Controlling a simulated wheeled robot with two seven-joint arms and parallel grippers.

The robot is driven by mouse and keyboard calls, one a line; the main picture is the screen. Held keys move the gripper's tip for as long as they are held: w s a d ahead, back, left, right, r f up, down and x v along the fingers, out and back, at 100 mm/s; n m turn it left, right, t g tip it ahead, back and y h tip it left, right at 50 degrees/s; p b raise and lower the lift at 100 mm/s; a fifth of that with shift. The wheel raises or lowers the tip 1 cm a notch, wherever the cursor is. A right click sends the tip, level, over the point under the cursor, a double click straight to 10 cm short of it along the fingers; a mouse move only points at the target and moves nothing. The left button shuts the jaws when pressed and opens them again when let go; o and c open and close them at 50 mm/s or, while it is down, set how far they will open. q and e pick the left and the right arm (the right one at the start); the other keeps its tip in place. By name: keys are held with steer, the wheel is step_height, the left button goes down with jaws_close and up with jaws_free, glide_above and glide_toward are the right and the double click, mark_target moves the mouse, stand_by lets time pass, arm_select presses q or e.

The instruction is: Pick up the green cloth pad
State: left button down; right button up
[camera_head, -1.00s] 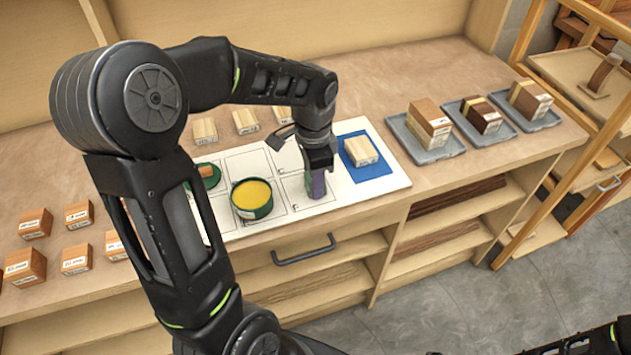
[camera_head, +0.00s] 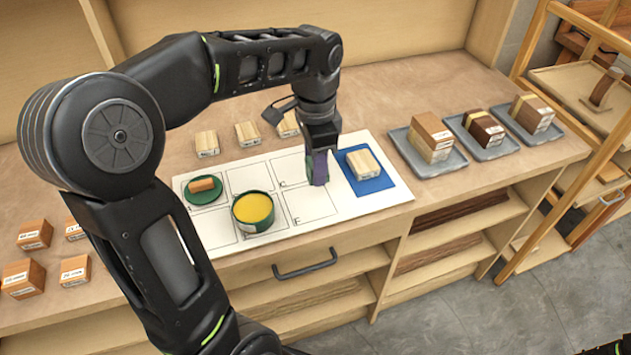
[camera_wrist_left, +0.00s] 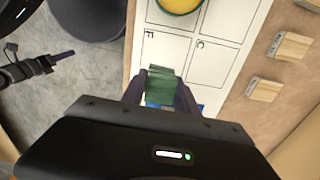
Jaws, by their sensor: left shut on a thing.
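My left gripper (camera_head: 320,168) is above the white sheet, between the yellow-filled tin and the blue square. In the left wrist view the gripper (camera_wrist_left: 160,92) is shut on the green cloth pad (camera_wrist_left: 160,85), which looks folded or layered between the two fingers. In the head view the fingers hide most or all of the pad. The gap between pad and sheet is hard to judge.
The green tin (camera_head: 253,211) with yellow contents stands left of the gripper. A green dish (camera_head: 188,196) holds an orange-brown block (camera_head: 202,185). A pale block (camera_head: 362,164) sits on a blue square (camera_head: 375,185). Grey trays (camera_head: 398,140) with blocks are at right.

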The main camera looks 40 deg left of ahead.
arm_select(q)
steer(key=shift+r, duration=0.75)
steer(key=c, duration=1.5)
jaws_free()
steer(key=c, duration=0.6)
steer(key=shift+c, duration=0.2)
